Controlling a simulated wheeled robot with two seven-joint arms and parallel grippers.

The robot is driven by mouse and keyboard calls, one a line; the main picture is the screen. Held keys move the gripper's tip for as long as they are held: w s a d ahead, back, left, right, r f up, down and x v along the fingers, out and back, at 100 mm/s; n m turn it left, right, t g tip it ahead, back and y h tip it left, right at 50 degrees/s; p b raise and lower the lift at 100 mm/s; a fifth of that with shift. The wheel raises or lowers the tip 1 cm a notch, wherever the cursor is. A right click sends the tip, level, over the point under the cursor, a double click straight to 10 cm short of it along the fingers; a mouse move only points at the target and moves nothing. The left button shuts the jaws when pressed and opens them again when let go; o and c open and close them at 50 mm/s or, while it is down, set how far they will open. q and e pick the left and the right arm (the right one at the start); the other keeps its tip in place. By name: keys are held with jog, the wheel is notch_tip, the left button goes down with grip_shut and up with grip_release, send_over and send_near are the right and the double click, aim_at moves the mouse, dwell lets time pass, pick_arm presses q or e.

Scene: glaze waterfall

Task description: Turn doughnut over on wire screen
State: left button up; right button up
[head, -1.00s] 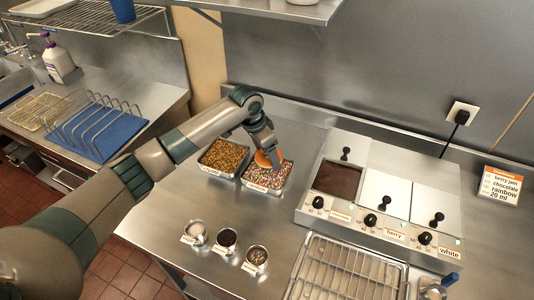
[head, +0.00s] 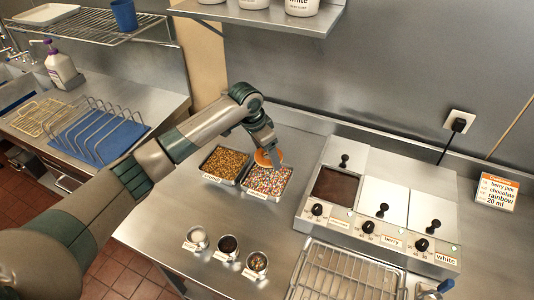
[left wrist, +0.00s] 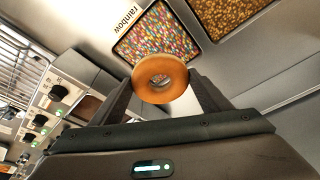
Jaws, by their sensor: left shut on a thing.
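My left gripper (head: 269,157) is shut on a plain golden-brown doughnut (head: 262,158). It holds the doughnut above the tray of rainbow sprinkles (head: 268,184), at its far side. In the left wrist view the doughnut (left wrist: 162,94) sits between the two fingers, its ring face and hole toward the camera, with no glaze on the face I see. The rainbow tray (left wrist: 160,40) lies behind it. The wire screen (head: 345,270) is a metal grid over a tray at the bottom of the head view, partly cut off. My right gripper is not in view.
A tray of brown crumbs (head: 224,165) stands left of the rainbow tray. Three small topping cups (head: 228,245) stand nearer. The glaze warmer (head: 375,210), with dark chocolate open and other wells lidded, stands to the right. Bare counter (head: 270,218) lies between.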

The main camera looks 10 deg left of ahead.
pick_arm(q)
notch_tip(320, 180, up, 8)
dwell(1.0)
